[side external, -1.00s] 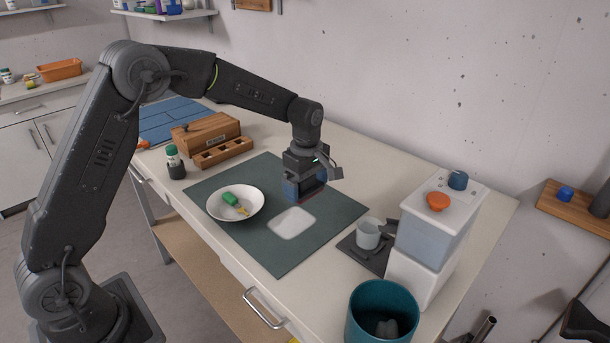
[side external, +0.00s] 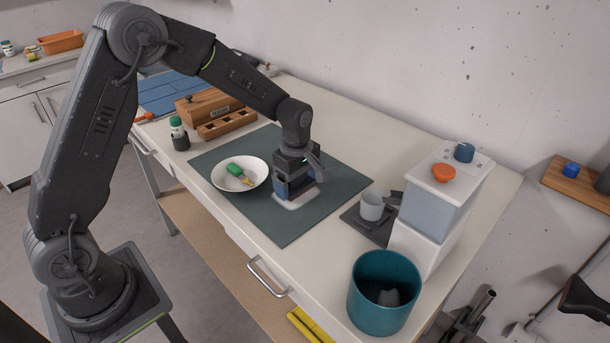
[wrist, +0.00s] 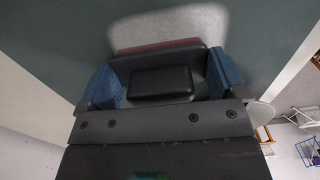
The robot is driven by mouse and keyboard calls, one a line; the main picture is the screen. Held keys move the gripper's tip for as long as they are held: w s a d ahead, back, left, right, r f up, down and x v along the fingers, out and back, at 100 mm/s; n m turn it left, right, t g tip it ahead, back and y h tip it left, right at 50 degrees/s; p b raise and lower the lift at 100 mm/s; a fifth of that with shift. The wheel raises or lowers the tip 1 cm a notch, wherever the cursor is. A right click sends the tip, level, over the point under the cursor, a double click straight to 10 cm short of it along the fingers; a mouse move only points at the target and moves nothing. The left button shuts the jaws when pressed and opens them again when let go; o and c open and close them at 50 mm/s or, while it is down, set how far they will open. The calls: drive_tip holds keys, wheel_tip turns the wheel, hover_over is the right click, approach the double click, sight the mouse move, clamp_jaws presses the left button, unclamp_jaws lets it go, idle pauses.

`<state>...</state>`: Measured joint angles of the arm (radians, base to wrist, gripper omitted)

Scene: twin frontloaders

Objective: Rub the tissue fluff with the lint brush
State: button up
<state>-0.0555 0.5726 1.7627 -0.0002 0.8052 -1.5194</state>
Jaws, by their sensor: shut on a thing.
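My gripper (side external: 299,186) is low over the dark green mat, shut on the lint brush. In the wrist view the brush (wrist: 162,82) is a black block with a dark red edge, between my blue finger pads. A pale, rounded patch, which appears to be the tissue fluff (side external: 304,202), lies on the mat under the brush. In the wrist view the patch (wrist: 172,25) extends past the brush's far edge. The brush overlaps it; whether they touch is hard to tell. In the side view my gripper hides most of the brush and part of the patch.
A white plate (side external: 258,167) with a green-handled item stands left of my gripper on the mat (side external: 285,229). A grey cup (side external: 371,207), a white dispenser (side external: 437,197) and a teal bin (side external: 383,295) stand to the right. A wooden box (side external: 205,107) is behind. The mat's front is clear.

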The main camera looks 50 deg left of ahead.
sight(315, 184)
drive_tip(key=shift+s, duration=3.15)
drive_tip(key=shift+w, duration=5.25)
drive_tip(key=shift+w+d, duration=0.15)
drive_tip(key=shift+d, duration=0.55)
drive_tip(key=shift+s, duration=5.3)
drive_tip(key=shift+w, duration=5.35)
wheel_tip(315, 184, up, 8)
drive_tip(key=shift+s, duration=0.15)
